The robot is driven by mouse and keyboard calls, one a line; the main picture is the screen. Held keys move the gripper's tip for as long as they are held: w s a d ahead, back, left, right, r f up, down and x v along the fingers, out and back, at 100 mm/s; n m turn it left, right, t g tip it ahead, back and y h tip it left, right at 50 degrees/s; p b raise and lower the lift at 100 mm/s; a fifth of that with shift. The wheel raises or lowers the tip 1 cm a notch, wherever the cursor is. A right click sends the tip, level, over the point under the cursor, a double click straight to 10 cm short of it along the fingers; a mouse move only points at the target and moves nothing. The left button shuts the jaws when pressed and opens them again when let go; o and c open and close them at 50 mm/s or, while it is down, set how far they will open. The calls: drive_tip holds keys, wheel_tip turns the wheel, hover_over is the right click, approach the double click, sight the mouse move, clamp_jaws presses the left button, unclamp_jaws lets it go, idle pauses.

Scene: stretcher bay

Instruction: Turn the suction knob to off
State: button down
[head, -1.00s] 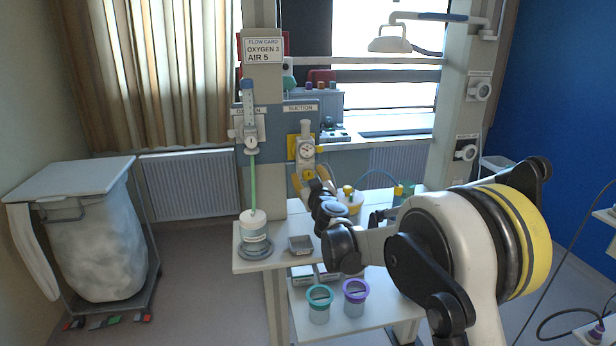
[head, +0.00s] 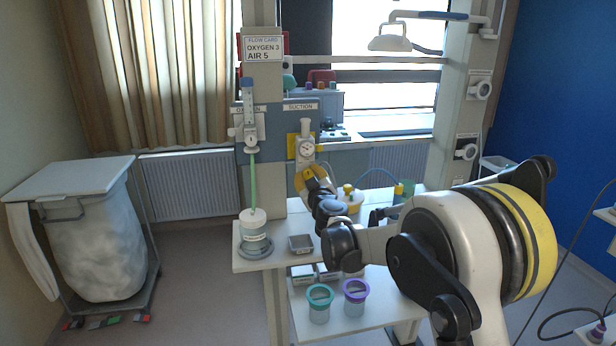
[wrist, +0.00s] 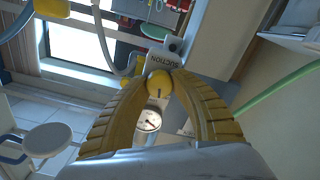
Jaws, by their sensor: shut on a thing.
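The suction unit (head: 306,147) hangs on the blue rail panel under the SUCTION label (head: 300,106), with a round white gauge on its front. In the wrist view the yellow suction knob (wrist: 158,82), bearing a dark mark, sits between the two fingertips, with the gauge (wrist: 148,120) close by. My gripper (head: 306,175) reaches up to the unit just below the gauge. It also shows in the wrist view (wrist: 163,77), shut on the knob with a ribbed yellow finger on either side. In the head view the gripper covers the knob, and its setting cannot be read.
The oxygen flowmeter (head: 249,122) with its green tube stands left of the suction unit. A white humidifier pot (head: 254,229) and a small grey tray (head: 300,244) are on the shelf below. Jars with teal and purple rims (head: 355,287) stand lower.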

drive_tip(key=n+b, duration=0.1)
drive_tip(key=n, duration=0.3)
drive_tip(key=shift+n, duration=0.3)
drive_tip(key=n, duration=0.4)
drive_tip(key=shift+n+b, duration=0.4)
drive_tip(key=c, duration=1.1)
unclamp_jaws()
drive_tip(key=shift+a, duration=0.1)
drive_tip(key=v, duration=1.2)
